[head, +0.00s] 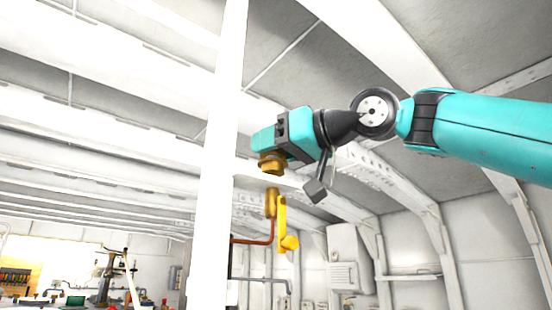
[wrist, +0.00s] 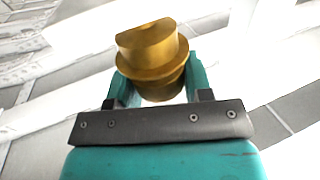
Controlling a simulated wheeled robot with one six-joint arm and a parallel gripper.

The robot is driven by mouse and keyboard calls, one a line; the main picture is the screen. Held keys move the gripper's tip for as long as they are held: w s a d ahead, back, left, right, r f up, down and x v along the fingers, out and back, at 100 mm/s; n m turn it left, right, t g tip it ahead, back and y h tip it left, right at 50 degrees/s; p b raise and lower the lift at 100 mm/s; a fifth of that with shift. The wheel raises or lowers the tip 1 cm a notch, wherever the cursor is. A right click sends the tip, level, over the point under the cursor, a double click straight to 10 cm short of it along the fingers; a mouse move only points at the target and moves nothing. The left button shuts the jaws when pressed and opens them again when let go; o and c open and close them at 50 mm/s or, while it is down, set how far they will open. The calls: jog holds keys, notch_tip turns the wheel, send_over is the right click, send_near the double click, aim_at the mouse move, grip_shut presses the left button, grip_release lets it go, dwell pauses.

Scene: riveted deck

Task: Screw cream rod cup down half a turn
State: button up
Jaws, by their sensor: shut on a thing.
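My gripper (head: 268,152) is at the upper middle of the head view and points left. It is shut on a brass-coloured stepped round fitting (head: 271,163), which also shows in the wrist view (wrist: 152,52) with a wide flange and a flat-sided end. The teal fingers (wrist: 157,84) clasp it from both sides. Below it in the head view stands a brass valve body (head: 271,203) with a yellow lever (head: 282,228); a small gap shows between fitting and valve. I cannot make out a cream-coloured cup in either view.
A white vertical post (head: 219,170) stands just left of my gripper. A copper pipe (head: 252,240) runs left from the valve. A white wall box (head: 348,258) hangs behind to the right. A cluttered workbench (head: 75,300) is far off at lower left.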

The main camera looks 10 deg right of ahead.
jog(key=shift+s+a+f+m+t+h+b, duration=0.1)
jog(key=shift+a+f+m+t+h+b, duration=0.05)
jog(key=shift+m+t+h+b, duration=0.9)
jog(key=m+t+h, duration=0.2)
jog(key=h, duration=0.1)
jog(key=shift+a+r, duration=0.1)
jog(key=shift+r, duration=0.1)
jog(key=m+h+p, duration=0.1)
jog(key=m+t+h+p, duration=0.1)
jog(key=h, duration=0.1)
jog(key=m+t+h+p, duration=0.1)
jog(key=shift+r+h, duration=0.25)
jog(key=shift+r, duration=0.05)
jog(key=h+p, duration=0.1)
jog(key=m+h+p, duration=0.2)
jog(key=shift+d+f+m+t+h, duration=0.1)
jog(key=shift+d+m+t+h, duration=0.15)
jog(key=shift+h, duration=0.15)
jog(key=shift+f, duration=0.1)
jog(key=o, duration=0.9)
jog(key=shift+w, duration=0.25)
jog(key=shift+f, duration=0.1)
